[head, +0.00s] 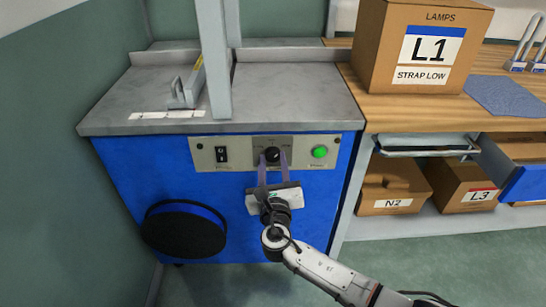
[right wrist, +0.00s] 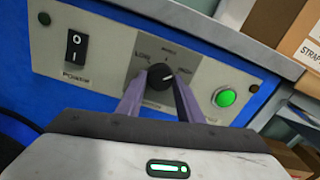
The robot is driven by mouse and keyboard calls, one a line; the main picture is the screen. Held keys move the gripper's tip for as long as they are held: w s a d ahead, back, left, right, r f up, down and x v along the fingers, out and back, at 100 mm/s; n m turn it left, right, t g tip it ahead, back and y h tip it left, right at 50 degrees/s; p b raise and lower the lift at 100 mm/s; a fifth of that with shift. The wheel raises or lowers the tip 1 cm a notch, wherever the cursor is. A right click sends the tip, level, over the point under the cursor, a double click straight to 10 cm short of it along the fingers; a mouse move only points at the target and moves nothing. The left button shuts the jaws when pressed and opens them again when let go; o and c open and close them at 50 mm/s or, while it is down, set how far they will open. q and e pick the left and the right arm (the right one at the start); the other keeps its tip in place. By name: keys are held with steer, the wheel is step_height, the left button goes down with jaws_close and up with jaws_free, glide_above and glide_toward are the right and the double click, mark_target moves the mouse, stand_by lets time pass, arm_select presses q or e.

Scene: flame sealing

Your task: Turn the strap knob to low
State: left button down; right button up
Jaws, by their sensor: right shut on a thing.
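The strap knob (head: 272,154) is a small black dial on the grey control panel (head: 205,155) of the blue machine. It also shows in the right wrist view (right wrist: 160,75), with a "LOW" label at its upper left and other labels above and to its right. A small pale mark on the knob seems to face right, but it is too small to be sure. My right gripper (head: 272,157) reaches up from below and is shut on the knob, one purple finger on each side. My left gripper is not in view.
A black power switch (right wrist: 76,46) is left of the knob and a lit green button (right wrist: 225,97) is right of it. A box marked L1, "STRAP LOW" (head: 380,70), stands on the wooden bench. A black reel (head: 185,230) sits on the machine's front, lower left.

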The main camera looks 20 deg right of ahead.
steer(key=n+p, duration=0.4)
steer(key=shift+r+n, duration=0.2)
steer(key=shift+n, duration=0.1)
steer(key=shift+n+p, duration=0.9)
steer(key=shift+p, duration=0.1)
steer(key=n+p, duration=0.2)
steer(key=shift+n, duration=0.4)
steer(key=n+p, duration=0.1)
steer(key=n, duration=0.1)
steer(key=shift+d+n+p, duration=0.1)
steer(key=shift+n+p, duration=0.2)
steer(key=n+p, duration=0.2)
steer(key=n, duration=0.2)
steer(key=shift+n, duration=0.3)
steer(key=n+p, duration=0.1)
steer(key=n, duration=0.3)
steer(key=shift+n, duration=0.3)
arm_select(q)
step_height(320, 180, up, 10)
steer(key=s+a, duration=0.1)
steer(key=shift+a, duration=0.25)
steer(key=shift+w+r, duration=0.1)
arm_select(e)
steer(key=shift+f+n, duration=0.1)
steer(key=shift+n, duration=0.3)
